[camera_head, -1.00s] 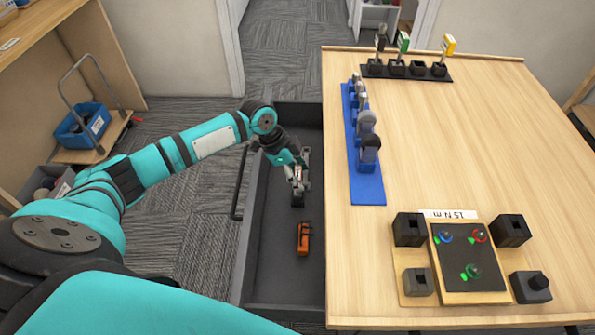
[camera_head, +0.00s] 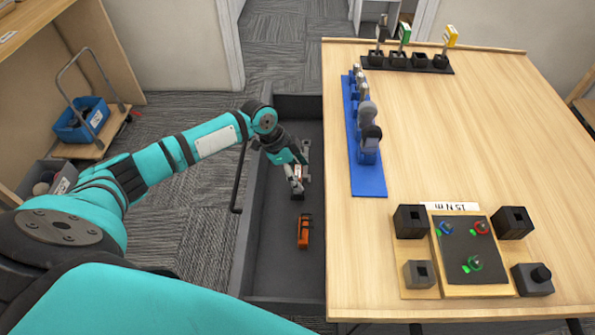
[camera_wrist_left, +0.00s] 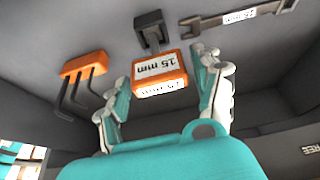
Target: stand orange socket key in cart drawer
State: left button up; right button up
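The orange socket key (camera_wrist_left: 160,76) shows in the left wrist view, with a white "15 mm" label on its block handle. Its dark shaft and square end (camera_wrist_left: 150,28) point away from my gripper. My left gripper (camera_head: 296,188) is inside the cart drawer (camera_head: 262,245), low over its floor. In the wrist view its two fingers (camera_wrist_left: 163,92) are spread on either side of the orange handle, with narrow gaps. In the head view the key is mostly hidden by the gripper. I cannot tell whether the key touches the drawer floor. My right gripper is not in view.
An orange hex key set (camera_head: 303,230) lies in the drawer nearer me; it also shows beside the key in the wrist view (camera_wrist_left: 84,66). A wrench (camera_wrist_left: 235,22) lies on the other side. The wooden tabletop (camera_head: 450,130) borders the drawer's right.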

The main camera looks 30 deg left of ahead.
pick_arm(q)
jog(key=shift+o, duration=0.7)
jog(key=v, duration=1.2)
jog(key=shift+d, duration=0.1)
